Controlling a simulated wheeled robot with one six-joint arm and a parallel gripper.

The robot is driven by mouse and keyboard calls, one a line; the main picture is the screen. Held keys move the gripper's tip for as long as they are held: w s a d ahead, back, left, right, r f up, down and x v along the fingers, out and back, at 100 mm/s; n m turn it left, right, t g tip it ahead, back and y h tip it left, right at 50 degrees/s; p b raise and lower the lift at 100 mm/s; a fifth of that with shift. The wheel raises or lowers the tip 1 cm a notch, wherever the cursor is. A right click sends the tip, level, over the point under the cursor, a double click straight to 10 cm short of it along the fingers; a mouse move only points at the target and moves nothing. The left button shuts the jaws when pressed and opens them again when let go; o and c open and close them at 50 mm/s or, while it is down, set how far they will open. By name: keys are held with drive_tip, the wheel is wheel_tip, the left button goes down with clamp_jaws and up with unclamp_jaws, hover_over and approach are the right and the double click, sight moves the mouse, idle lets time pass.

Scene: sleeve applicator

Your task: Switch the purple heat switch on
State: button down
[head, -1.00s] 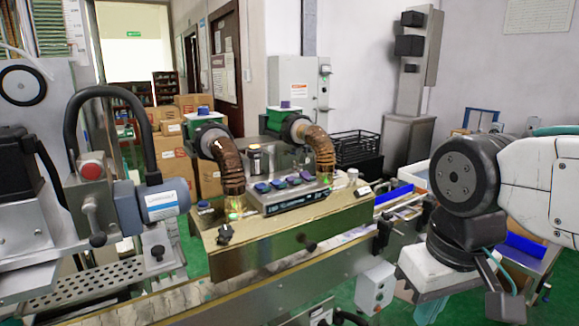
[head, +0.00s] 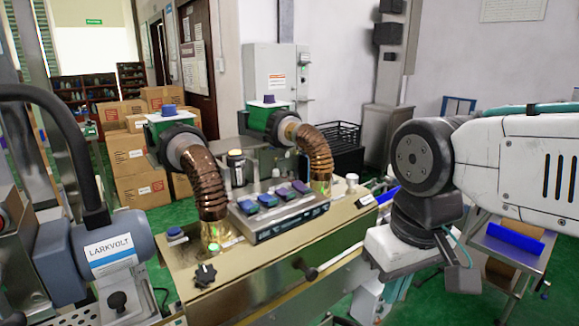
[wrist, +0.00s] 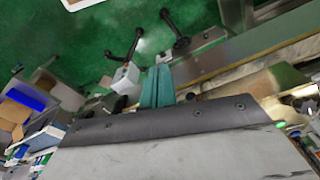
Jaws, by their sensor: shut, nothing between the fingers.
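The purple heat switch (head: 300,187) appears to be the rocker at the right end of a row of blue and purple rockers on the grey control box (head: 262,232) in the head view. The box sits on the tan machine top between two ribbed brown ducts. I cannot tell which way the rocker is tipped. My gripper (wrist: 157,86), with teal fingers, is shut and empty in the wrist view. It points toward the green floor and the machine's edge. My arm stands to the right of the machine, well apart from the switch.
The left duct (head: 205,180) and right duct (head: 316,150) rise beside the control box. A black knob (head: 205,273) is on the front left of the machine top. A blue-grey motor (head: 100,250) stands at left. Cardboard boxes (head: 140,165) are stacked behind.

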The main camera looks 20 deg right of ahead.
sight(297, 182)
drive_tip(key=shift+d, duration=0.3)
drive_tip(key=w+r+m+t, duration=0.1)
drive_tip(key=w+r+m, duration=0.6)
drive_tip(key=w, duration=0.5)
drive_tip(key=w+a+r+m+t+y, duration=0.1)
drive_tip(key=w+r+m+t, duration=0.1)
drive_tip(key=w+r+m, duration=0.5)
drive_tip(key=w+r, duration=0.4)
drive_tip(key=w, duration=0.2)
drive_tip(key=shift+w+r+m, duration=0.15)
drive_tip(key=shift+w+m, duration=0.05)
drive_tip(key=shift+m, duration=0.1)
drive_tip(key=x, duration=1.4)
drive_tip(key=shift+a, duration=0.2)
